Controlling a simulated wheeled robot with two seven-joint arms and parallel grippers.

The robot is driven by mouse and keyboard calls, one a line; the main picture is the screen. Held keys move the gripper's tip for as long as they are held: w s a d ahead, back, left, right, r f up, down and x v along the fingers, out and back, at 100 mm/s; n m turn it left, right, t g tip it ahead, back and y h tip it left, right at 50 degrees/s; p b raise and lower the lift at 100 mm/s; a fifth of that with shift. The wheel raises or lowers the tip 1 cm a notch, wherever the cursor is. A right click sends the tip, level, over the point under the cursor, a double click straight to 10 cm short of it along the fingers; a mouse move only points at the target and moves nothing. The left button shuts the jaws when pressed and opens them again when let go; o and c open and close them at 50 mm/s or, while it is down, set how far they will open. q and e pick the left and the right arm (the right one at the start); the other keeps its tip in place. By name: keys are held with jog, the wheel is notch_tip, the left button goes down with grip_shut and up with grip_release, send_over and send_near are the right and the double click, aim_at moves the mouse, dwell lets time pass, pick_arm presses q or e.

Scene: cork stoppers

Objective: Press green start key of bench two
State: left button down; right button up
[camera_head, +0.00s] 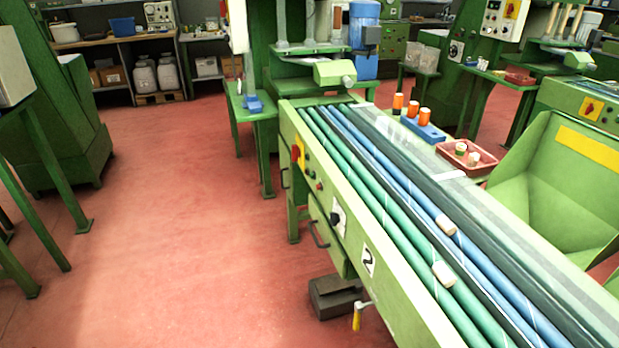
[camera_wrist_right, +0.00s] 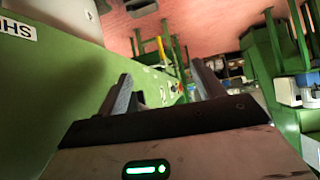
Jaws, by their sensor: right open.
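Bench two (camera_head: 420,290) is a long green bench with blue and green rollers, marked by a white "2" plate (camera_head: 368,262) on its side. A red switch on a yellow plate (camera_head: 298,153), small round buttons (camera_head: 319,187) and a black knob (camera_head: 337,218) sit along that side. I cannot make out for sure which small button is the green start key. My right gripper (camera_wrist_right: 163,85) is open and empty in the right wrist view, apart from anything it faces. Neither gripper shows in the head view.
Two corks (camera_head: 444,274) lie on the rollers. A red tray (camera_head: 482,165) and a blue holder with orange spools (camera_head: 422,128) stand behind the rollers. Red floor (camera_head: 180,220) is free left of the bench. A green panel (camera_wrist_right: 50,85) fills the right wrist view's left side.

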jog(key=shift+c, duration=0.3)
grip_shut()
dwell(1.6)
